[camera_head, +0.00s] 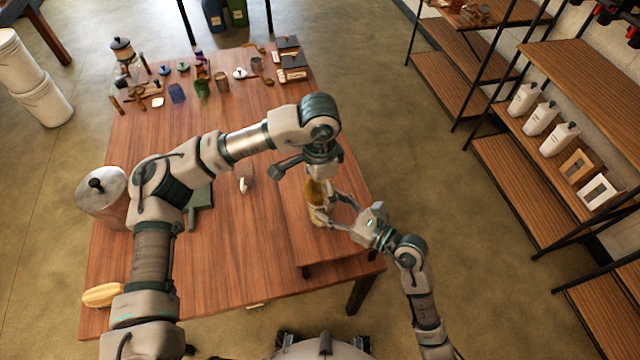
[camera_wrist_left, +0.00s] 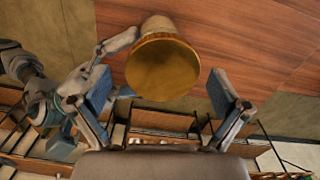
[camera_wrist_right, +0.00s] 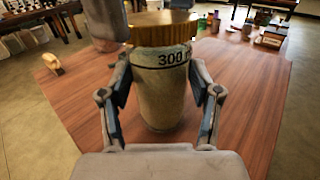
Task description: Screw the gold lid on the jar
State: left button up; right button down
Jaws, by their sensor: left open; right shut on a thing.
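The jar (camera_wrist_right: 160,100) is pale, with a dark "300" mark, and stands upright between the fingers of my right gripper (camera_wrist_right: 162,88), which is shut on it. The gold lid (camera_wrist_right: 163,30) sits on the jar's mouth; how tightly it is screwed cannot be told. In the left wrist view the lid (camera_wrist_left: 163,72) shows as a broad gold disc between the spread fingers of my left gripper (camera_wrist_left: 158,90), with gaps at its sides. In the head view my left gripper (camera_head: 312,166) is over the jar, partly hiding it, and my right gripper (camera_head: 330,207) reaches in from the right.
The wooden table (camera_head: 250,270) has clear room left of the jar. A silver-lidded pot (camera_head: 103,195), a green board (camera_head: 200,205) and a yellow ribbed thing (camera_head: 103,295) lie at the left. Several small containers crowd the far end. Shelves (camera_head: 500,170) stand at the right.

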pick_arm(q)
jog(key=shift+w+r, duration=0.1)
jog(key=shift+r, duration=2.25)
jog(key=shift+c, duration=0.4)
